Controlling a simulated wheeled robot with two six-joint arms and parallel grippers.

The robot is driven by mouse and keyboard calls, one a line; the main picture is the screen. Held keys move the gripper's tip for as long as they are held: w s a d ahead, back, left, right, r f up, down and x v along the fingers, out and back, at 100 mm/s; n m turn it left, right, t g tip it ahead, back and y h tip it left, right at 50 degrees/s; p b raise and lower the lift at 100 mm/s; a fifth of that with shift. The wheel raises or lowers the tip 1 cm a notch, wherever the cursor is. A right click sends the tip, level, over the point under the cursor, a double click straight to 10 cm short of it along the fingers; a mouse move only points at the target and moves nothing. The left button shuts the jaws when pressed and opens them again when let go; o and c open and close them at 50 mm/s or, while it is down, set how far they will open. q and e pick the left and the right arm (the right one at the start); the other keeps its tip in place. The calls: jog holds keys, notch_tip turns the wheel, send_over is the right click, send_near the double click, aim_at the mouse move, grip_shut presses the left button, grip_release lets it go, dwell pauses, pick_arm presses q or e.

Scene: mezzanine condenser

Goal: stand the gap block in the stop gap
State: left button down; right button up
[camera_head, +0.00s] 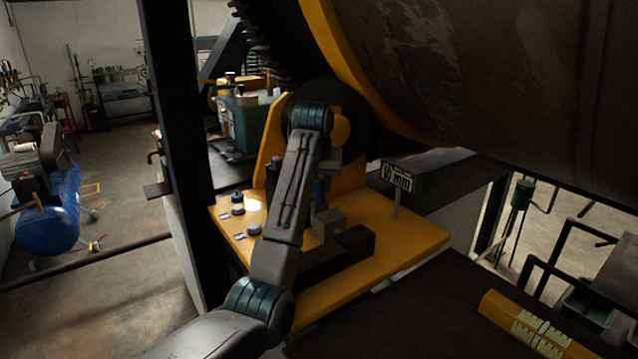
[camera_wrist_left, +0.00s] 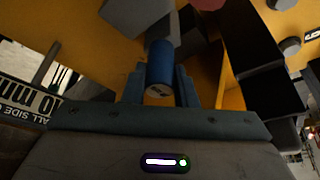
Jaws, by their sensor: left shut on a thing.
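My left arm reaches in from the left, and its gripper (camera_head: 321,188) hangs over the yellow bench plate (camera_head: 378,268). In the left wrist view the gripper (camera_wrist_left: 160,92) is shut on a blue cylinder with a pale marked end, which I take to be the gap block (camera_wrist_left: 159,62). A bit of the blue block (camera_head: 319,190) also shows in the head view, above a grey block (camera_head: 329,222). A black block (camera_head: 356,240) stands beside the grey one. The stop gap cannot be made out clearly; my arm hides part of this area. My right gripper is not in view.
A "10 mm" sign (camera_head: 396,178) stands on a post right of the blocks. Small dark knobs (camera_head: 238,205) sit at the plate's left. A large dark drum (camera_head: 490,70) with a yellow rim overhangs the bench. A dark top (camera_head: 420,315) lies in front.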

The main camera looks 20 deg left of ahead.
pick_arm(q)
jog(key=shift+f, duration=0.5)
jog(key=c, duration=1.1)
grip_release()
jog(key=shift+s, duration=0.1)
